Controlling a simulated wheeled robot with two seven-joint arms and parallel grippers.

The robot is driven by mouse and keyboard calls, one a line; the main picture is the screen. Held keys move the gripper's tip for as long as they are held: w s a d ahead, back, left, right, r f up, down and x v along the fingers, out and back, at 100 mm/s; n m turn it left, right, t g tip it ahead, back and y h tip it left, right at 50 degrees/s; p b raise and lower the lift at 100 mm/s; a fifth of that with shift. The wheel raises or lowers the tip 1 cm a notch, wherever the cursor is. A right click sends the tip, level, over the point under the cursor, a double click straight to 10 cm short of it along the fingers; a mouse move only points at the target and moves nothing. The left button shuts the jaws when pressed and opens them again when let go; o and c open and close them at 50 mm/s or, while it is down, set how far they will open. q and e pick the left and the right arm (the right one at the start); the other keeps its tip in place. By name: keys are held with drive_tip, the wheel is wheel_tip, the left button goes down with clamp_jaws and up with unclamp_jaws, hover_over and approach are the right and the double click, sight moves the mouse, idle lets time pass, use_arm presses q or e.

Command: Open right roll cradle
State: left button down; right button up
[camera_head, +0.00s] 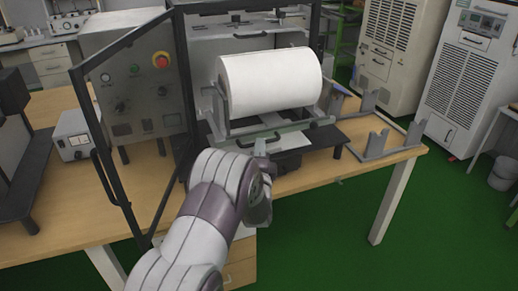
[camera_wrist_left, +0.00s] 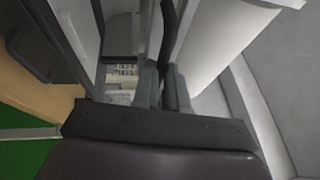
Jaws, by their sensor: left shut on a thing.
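A large white roll (camera_head: 270,78) lies on its side in a grey metal cradle (camera_head: 222,110) inside the open-fronted machine. The cradle's front bar (camera_head: 300,125) runs across below the roll. The exact grip point is partly hidden. My right gripper is not in view.
A framed door (camera_head: 130,150) stands open at the left, beside a control box (camera_head: 135,85) with a red button. Grey stands (camera_head: 385,145) sit on the table's right end. The wooden table (camera_head: 330,165) has free room along its front edge.

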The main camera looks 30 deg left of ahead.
use_arm(q)
drive_tip(key=c, duration=1.2)
unclamp_jaws()
drive_tip(key=shift+s+d+f, duration=0.1)
drive_tip(key=shift+d+f, duration=0.05)
drive_tip(key=shift+f, duration=0.1)
drive_tip(key=shift+o, duration=0.2)
drive_tip(key=shift+s+d+r, duration=0.1)
drive_tip(key=shift+r, duration=0.1)
drive_tip(key=shift+s, duration=0.1)
drive_tip(key=v, duration=1.2)
drive_tip(key=shift+s+d+b, duration=0.2)
drive_tip(key=shift+b, duration=0.25)
